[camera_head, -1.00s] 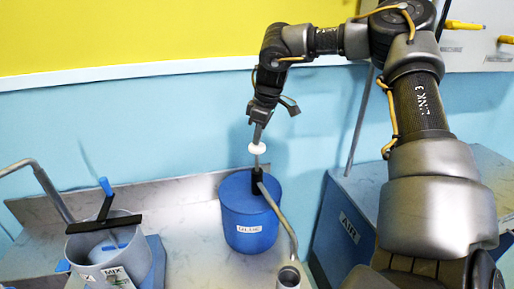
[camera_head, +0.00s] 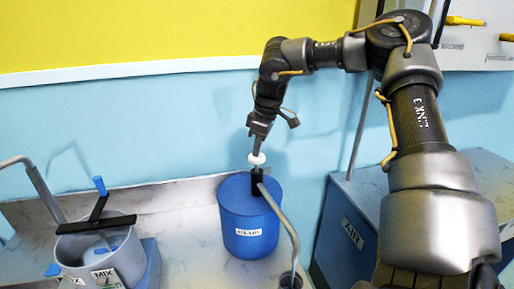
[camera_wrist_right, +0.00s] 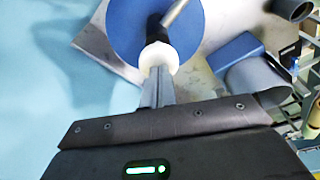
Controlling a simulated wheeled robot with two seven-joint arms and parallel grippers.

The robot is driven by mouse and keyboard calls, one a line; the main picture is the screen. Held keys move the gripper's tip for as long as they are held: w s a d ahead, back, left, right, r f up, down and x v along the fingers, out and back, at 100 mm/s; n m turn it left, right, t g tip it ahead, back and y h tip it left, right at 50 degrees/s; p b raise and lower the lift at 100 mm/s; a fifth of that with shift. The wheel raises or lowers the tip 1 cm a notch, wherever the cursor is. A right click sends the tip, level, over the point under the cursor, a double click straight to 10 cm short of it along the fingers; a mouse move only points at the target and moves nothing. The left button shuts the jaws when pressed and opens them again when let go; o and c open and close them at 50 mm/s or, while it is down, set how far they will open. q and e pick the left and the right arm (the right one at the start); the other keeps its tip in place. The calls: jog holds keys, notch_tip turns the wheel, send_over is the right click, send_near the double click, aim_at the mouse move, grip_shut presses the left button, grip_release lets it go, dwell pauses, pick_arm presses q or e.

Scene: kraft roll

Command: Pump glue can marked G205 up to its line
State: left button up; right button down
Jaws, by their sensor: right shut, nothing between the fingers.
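A blue drum (camera_head: 236,220) labelled GLUE stands on the bench and also shows in the wrist view (camera_wrist_right: 118,22). Its pump has a white knob (camera_head: 257,159), seen in the wrist view too (camera_wrist_right: 158,57), just above a black collar (camera_head: 256,180). My right gripper (camera_head: 258,146) is shut and empty, fingers pointing down, tips against the top of the knob. The can's mark, line and glue level cannot be read. My left gripper is out of view.
A grey MIX bucket (camera_head: 127,262) with a black crossbar (camera_head: 96,223) and blue-tipped handle stands left of the drum. A blue AIR cabinet (camera_head: 345,238) stands to the right. A pale blue wall (camera_head: 150,120) is close behind.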

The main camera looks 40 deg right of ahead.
jog(key=shift+s+f+b, duration=0.1)
jog(key=shift+f+b, duration=0.6)
jog(key=shift+f, duration=0.3)
jog(key=shift+r, duration=0.1)
jog(key=shift+w+a+p+v, duration=0.2)
jog(key=shift+p+v, duration=0.5)
jog(key=shift+v, duration=0.5)
jog(key=shift+w+a+p+v, duration=0.1)
jog(key=shift+w+p+v, duration=0.1)
jog(key=shift+p+v, duration=0.75)
jog(key=shift+w+a+p+v, duration=0.1)
jog(key=shift+w+p+v, duration=0.25)
jog(key=shift+v, duration=1.1)
jog(key=shift+s+d+r, duration=0.1)
jog(key=shift+r, duration=0.05)
